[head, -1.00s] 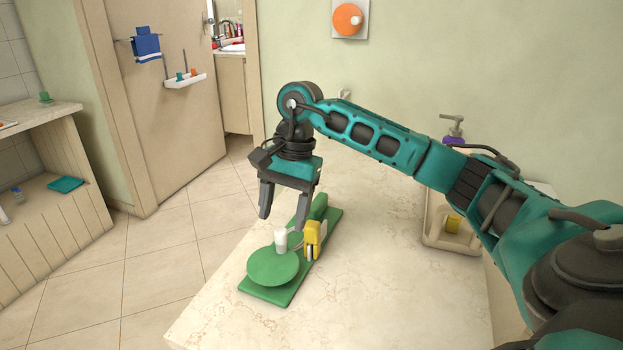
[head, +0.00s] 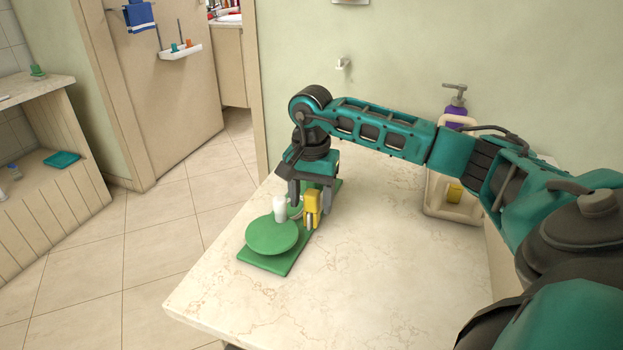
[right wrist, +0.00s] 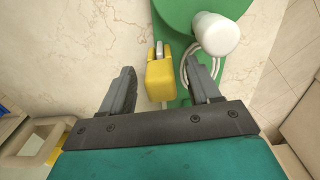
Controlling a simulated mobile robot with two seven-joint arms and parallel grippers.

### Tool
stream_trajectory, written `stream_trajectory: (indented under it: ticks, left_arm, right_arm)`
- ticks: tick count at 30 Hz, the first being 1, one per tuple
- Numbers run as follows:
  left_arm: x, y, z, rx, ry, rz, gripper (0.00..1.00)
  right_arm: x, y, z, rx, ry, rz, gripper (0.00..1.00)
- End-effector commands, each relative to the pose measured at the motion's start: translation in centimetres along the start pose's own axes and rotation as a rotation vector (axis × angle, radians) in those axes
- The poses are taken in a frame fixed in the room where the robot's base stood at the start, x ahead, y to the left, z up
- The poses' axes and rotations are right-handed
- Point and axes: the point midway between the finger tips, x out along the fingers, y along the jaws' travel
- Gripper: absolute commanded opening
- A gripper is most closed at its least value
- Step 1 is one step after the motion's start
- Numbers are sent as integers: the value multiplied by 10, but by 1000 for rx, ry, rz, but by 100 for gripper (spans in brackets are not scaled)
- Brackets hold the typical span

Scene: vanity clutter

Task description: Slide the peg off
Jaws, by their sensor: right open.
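A green base (head: 290,262) lies on the countertop with a round green disc (head: 271,237) at its near end. A white peg (head: 280,209) stands beside the disc; it also shows in the right wrist view (right wrist: 213,36). A yellow block (head: 312,201) with a metal piece sits at the base's right edge; in the right wrist view the yellow block (right wrist: 159,78) lies ahead of and between my open fingers. My right gripper (head: 308,208) is open and low over the base, close around the yellow block. I cannot tell whether it touches. A white cord loops beside the peg. My left gripper is not in view.
A beige tray (head: 437,207) holding a yellow item (head: 455,193) and a purple pump bottle (head: 456,110) stand at the back right. The marble countertop (head: 390,290) is clear to the right and in front. Its left edge drops to the tiled floor.

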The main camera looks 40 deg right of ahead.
Motion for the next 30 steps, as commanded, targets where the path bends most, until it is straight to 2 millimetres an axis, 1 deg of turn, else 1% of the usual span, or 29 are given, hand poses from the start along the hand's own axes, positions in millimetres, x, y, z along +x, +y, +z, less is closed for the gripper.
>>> stream_trajectory:
  ticks: [1,5,14,17,30]
  left_arm:
    - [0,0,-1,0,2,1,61]
    - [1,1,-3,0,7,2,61]
    - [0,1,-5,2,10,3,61]
    - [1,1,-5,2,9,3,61]
    - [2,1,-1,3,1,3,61]
  right_arm:
    - [6,0,0,1,-1,0,62]
    - [14,0,0,0,-1,0,62]
    - [16,0,0,0,-1,-1,62]
    - [16,0,0,0,-1,-1,54]
    - [15,0,0,0,-1,-1,12]
